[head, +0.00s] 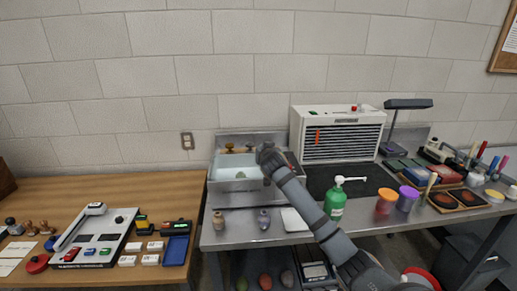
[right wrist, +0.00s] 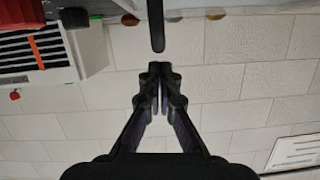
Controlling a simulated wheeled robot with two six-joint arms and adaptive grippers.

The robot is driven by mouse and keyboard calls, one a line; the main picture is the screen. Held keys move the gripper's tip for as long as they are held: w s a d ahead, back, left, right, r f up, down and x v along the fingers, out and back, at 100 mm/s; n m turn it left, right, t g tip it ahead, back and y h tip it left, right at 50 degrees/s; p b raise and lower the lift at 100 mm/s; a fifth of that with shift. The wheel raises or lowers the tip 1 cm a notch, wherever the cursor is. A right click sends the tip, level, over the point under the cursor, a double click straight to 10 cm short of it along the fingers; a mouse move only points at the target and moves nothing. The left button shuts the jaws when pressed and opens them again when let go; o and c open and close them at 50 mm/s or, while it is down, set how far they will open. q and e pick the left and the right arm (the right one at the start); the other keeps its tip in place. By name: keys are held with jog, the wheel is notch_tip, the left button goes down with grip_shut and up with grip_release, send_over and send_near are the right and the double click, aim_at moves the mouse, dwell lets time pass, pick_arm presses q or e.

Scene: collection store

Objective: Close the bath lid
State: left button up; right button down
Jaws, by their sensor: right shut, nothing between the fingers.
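A steel basin (head: 216,190) with a pale inside stands at the back of the metal bench, and a small green item (head: 240,175) shows in it. I cannot make out a separate bath lid with certainty. My right gripper (head: 265,149) is above the right part of the basin, in front of the wall, and its arm covers the basin's right end. In the right wrist view the right gripper (right wrist: 158,68) is shut and empty, with its fingertips together against the wall bricks. A dark upright bar (right wrist: 157,25) stands just beyond them; what it belongs to is unclear. My left gripper is not in view.
A white slatted cabinet (head: 342,134) stands right of the basin, with a desk lamp (head: 408,104) beside it. A green pump bottle (head: 335,203) stands close to my right arm. Small bottles (head: 219,220) stand at the front edge. The wooden table (head: 150,187) is left.

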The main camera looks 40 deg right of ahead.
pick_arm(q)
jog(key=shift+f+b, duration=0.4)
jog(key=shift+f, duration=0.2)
pick_arm(e)
jog(key=shift+s+d+f, duration=0.15)
jog(key=shift+d+f, duration=0.05)
jog(key=shift+f, duration=0.65)
jog(key=shift+f, duration=0.1)
jog(key=shift+d+r+p, duration=0.1)
jog(key=shift+r+p, duration=0.35)
jog(key=r+p, duration=0.1)
jog(key=r, duration=0.1)
jog(key=r+p, duration=0.1)
jog(key=p, duration=0.1)
jog(key=shift+d+r, duration=0.35)
jog(key=shift+s+a+f+b, duration=0.15)
jog(key=shift+s+b, duration=0.1)
jog(key=shift+s, duration=0.15)
jog(key=shift+s+a+f+b, duration=0.1)
jog(key=shift+s+a+b, duration=0.1)
jog(key=shift+s, duration=0.15)
pick_arm(q)
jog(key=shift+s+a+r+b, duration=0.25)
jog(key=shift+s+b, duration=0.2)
jog(key=shift+b, duration=0.75)
pick_arm(e)
jog(key=v, duration=0.9)
jog(key=shift+r, duration=0.2)
